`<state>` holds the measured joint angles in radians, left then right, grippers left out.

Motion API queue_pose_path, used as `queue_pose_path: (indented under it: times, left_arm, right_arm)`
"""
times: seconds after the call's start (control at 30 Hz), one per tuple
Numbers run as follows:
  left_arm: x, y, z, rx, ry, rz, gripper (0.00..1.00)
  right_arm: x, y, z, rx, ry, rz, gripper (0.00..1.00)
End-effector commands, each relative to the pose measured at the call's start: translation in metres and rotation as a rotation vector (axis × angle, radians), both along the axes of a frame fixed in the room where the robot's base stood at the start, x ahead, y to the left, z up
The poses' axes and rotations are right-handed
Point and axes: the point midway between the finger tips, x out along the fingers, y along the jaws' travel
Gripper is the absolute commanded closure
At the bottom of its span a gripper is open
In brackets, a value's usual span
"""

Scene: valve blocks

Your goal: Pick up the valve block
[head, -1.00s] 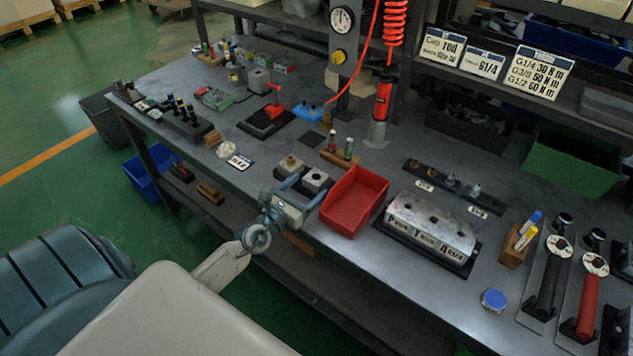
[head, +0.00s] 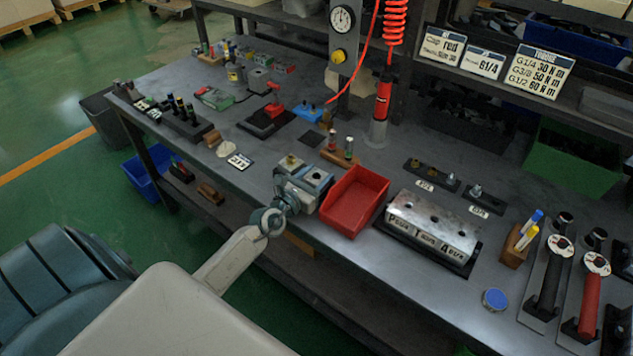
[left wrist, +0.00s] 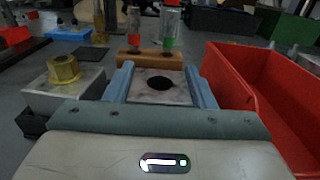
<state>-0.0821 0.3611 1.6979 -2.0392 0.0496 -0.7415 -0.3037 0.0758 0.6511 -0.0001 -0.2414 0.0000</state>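A small grey valve block with a dark round hole in its top (head: 317,177) sits near the front edge of the bench, left of the red bin. In the left wrist view the block (left wrist: 160,86) lies between my two blue fingers. My left gripper (head: 303,184) reaches around it from the front, one finger on each side, with very little space between fingers and block. I see no lift off the bench. A second grey block with a brass fitting (left wrist: 64,80) stands just left of it, outside the fingers. My right gripper is not in view.
A red bin (head: 353,203) stands close to the right of my left gripper. Behind the block is a wooden holder with red and green capped items (left wrist: 150,59). A large metal block on a black base (head: 433,222) is farther right.

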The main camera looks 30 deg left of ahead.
Motion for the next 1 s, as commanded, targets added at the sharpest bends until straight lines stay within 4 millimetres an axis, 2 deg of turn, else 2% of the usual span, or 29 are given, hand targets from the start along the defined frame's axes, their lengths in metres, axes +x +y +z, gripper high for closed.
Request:
queue_pose_path:
  times: [0.27,0.47,0.8,0.87,1.0]
  left_arm:
    - [0.0,0.0,0.001,0.001,-0.001,0.0,0.83]
    - [0.0,0.0,0.008,0.0,-0.001,0.0,0.83]
    - [0.0,0.0,0.044,0.0,-0.002,0.0,0.83]
    - [-0.014,0.0,0.038,0.001,0.003,-0.001,0.83]
    - [-0.048,-0.001,0.041,0.001,0.003,-0.001,0.83]
  right_arm:
    - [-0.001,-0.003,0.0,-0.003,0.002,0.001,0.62]
    - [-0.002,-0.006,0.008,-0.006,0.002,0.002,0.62]
    - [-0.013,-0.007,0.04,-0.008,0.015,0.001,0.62]
    - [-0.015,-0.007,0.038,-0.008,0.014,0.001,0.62]
    - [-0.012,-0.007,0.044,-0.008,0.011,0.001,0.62]
